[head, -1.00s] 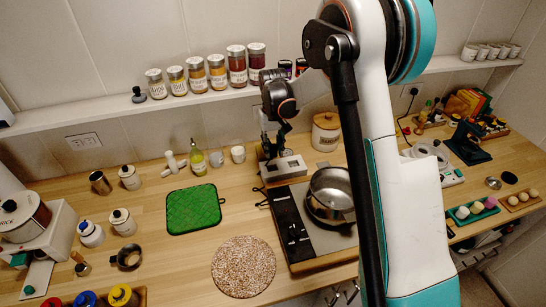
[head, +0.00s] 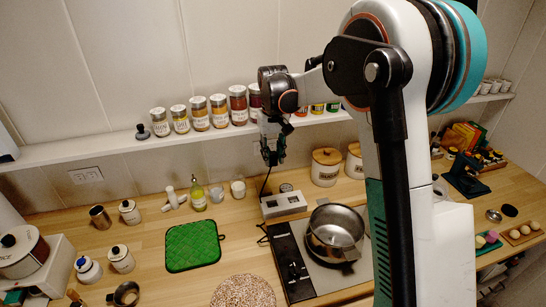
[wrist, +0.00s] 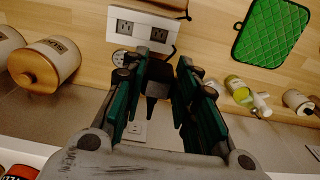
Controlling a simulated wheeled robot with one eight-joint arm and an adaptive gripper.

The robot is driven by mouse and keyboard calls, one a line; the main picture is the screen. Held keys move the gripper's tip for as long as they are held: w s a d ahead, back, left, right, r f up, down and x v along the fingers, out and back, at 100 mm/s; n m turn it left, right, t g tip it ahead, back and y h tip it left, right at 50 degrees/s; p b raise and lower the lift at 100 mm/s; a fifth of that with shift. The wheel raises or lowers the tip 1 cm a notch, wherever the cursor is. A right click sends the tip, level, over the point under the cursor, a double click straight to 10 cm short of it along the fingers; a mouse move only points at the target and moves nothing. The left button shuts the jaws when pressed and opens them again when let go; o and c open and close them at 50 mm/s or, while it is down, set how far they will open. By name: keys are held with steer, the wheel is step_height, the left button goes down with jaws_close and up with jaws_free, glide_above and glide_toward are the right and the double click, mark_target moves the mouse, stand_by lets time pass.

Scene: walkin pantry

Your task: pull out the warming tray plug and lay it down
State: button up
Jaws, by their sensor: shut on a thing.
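My gripper (head: 271,152) is raised above the counter, in front of the wall below the shelf. In the wrist view my gripper (wrist: 163,64) is shut on the dark plug (wrist: 154,84), which sits between the green fingers. A thin dark cord (head: 265,183) hangs below the gripper in the head view. The white socket block (head: 283,203) stands on the counter below, apart from the plug; its sockets face up in the wrist view (wrist: 142,30). The warming tray (head: 284,258), dark and grey, lies in front of the block with a steel pot (head: 335,233) on it.
A green quilted mat (head: 193,246) lies left of the tray, with a speckled round mat (head: 243,292) nearer. Lidded canisters (head: 326,168) stand right of the block. Spice jars (head: 199,113) line the shelf. Bare counter shows between the green mat and the block.

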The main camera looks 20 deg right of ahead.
mark_target(273, 156)
steer(key=shift+r+p, duration=1.15)
steer(key=shift+r, duration=1)
steer(key=shift+f, duration=0.1)
